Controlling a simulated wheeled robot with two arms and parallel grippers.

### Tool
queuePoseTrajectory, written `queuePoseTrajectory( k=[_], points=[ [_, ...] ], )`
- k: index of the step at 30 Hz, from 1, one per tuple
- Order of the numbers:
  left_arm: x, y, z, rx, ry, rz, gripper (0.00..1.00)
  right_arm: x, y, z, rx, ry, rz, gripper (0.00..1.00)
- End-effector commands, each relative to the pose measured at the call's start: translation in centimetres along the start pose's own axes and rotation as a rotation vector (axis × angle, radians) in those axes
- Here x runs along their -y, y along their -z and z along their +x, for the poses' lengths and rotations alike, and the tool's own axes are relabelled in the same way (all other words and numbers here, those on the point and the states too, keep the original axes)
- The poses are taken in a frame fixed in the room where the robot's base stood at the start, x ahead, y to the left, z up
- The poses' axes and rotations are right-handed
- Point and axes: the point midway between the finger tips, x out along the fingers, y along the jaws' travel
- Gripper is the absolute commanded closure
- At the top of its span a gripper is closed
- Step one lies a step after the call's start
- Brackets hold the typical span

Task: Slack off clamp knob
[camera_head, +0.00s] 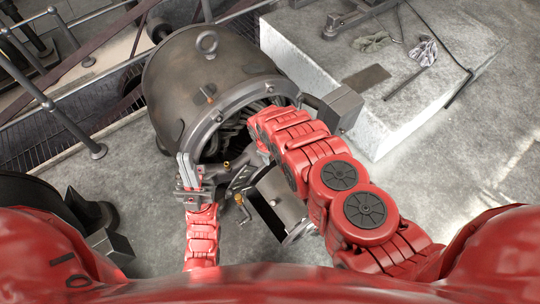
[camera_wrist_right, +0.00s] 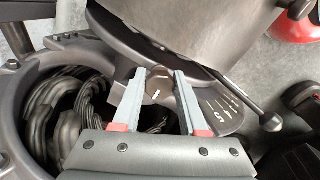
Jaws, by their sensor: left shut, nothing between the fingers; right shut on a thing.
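My right gripper (camera_wrist_right: 158,92) is shut on the knob, one grey finger on each side. In the head view my right arm reaches into the front of the dynamo (camera_head: 205,75), and hides its own gripper and the knob. My left gripper (camera_head: 187,172) is shut and empty, its fingers pointing up in front of the dynamo's left front edge.
A lever with a ball end (camera_wrist_right: 270,121) lies right of the plate. Dark windings (camera_wrist_right: 65,105) show in the open housing at left. In the head view a concrete block (camera_head: 430,95) stands at right, and railings (camera_head: 60,115) run along the left. Floor at right is clear.

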Motion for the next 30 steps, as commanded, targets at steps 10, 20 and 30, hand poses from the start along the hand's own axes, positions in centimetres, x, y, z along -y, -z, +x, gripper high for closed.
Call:
queuePoseTrajectory(
  k=[10, 20, 30],
  points=[
    [0.0, -0.1, -0.4, 0.000, 0.000, 0.000, 1.00, -0.1, 0.0, 0.1, 0.000, 0.002, -0.028, 1.00],
    [-0.1, -0.4, -2.3, 0.000, 0.000, 0.000, 1.00, -0.2, 0.0, 0.3, 0.000, 0.014, -0.223, 1.00],
    [-0.2, -0.8, -4.5, 0.000, 0.000, 0.000, 1.00, -0.4, 0.0, 0.2, 0.000, 0.035, -0.542, 1.00]
  ],
)
